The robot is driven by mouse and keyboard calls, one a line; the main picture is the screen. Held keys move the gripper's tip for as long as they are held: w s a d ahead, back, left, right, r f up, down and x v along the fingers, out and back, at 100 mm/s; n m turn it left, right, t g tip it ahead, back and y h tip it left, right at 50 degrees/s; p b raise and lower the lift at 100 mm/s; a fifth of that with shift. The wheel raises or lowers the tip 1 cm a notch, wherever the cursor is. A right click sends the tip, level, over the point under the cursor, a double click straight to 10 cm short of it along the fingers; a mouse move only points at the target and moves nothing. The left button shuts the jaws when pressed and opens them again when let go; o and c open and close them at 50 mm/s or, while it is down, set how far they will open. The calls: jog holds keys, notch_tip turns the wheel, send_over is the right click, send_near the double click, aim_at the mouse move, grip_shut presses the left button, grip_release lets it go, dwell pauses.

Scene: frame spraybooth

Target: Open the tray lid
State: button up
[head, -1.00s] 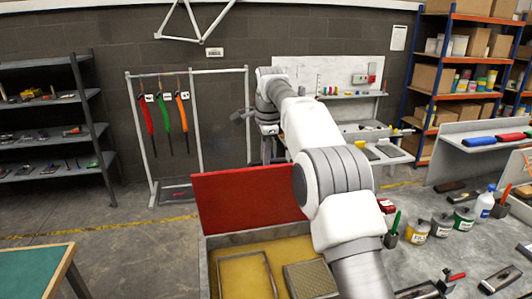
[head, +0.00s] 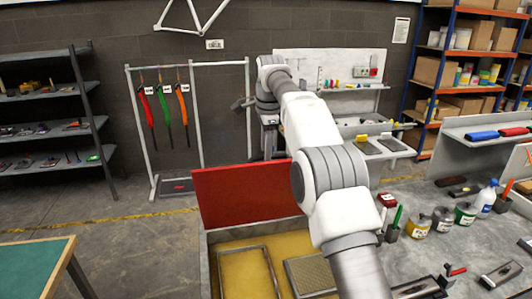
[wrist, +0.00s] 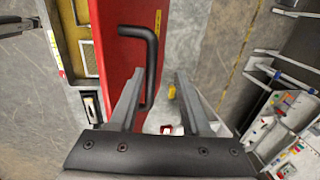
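The tray (head: 205,260) is a grey-walled box at the bottom centre of the head view. Its red lid (head: 245,195) stands raised, near upright, along the tray's far edge. In the wrist view, the lid (wrist: 110,60) runs down the left half, with a black bar handle (wrist: 152,60) on its face. My gripper (wrist: 159,74) is open, its fingers apart. The handle shows near the left fingertip and partly between the fingers; I cannot tell whether they touch.
Inside the tray are a yellow surface and metal frames (head: 310,275). Right of it, a grey bench carries cans (head: 442,220), a bottle (head: 485,198) and tools. A rack with hanging coloured items (head: 165,110) stands behind left. Open floor lies left of the tray.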

jog(key=s+d+r+b, duration=0.1)
jog(key=s+d+r, duration=0.2)
jog(key=d+r, duration=0.6)
jog(key=shift+d, duration=1.15)
jog(key=shift+r, duration=0.15)
